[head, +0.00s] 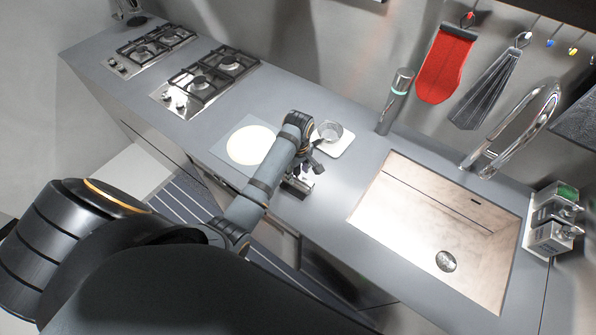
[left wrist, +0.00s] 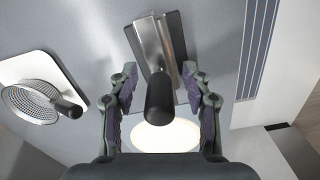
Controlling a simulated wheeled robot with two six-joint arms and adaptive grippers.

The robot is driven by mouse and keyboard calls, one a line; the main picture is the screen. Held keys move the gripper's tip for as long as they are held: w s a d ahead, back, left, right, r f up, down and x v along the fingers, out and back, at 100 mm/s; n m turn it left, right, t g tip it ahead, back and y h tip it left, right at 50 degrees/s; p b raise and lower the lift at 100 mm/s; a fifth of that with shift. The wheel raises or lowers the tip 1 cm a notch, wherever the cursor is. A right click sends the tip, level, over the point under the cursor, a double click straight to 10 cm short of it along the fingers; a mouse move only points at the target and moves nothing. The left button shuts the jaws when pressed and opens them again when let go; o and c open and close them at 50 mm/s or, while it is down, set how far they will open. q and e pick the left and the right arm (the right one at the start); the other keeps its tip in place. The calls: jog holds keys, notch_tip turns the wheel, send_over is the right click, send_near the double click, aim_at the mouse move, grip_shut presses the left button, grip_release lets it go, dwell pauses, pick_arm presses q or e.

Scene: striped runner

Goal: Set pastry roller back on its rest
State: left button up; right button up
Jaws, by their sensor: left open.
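A silver metal tool with a black handle (left wrist: 160,97), seemingly the pastry roller, shows in the left wrist view; its metal part (left wrist: 150,45) points away from my gripper. A dark flat piece (left wrist: 177,45) lies along and partly under the metal; I cannot tell whether it is the rest. My left gripper (left wrist: 160,103) is open, with its fingers on either side of the handle and gaps between. In the head view, my left gripper (head: 305,170) is over the counter near its front edge, and the arm partly hides the tool (head: 297,186). My right gripper is not seen.
A pale dough disc (head: 250,145) lies on a mat (head: 262,121) left of my gripper. A sieve (head: 329,131) stands on a white board (head: 340,147) just behind. The sink (head: 430,220) is to the right, two hobs (head: 205,80) to the left.

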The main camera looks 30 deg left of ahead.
pick_arm(q)
jog(key=shift+r, duration=0.35)
notch_tip(320, 180, up, 7)
jog(key=shift+f, duration=0.1)
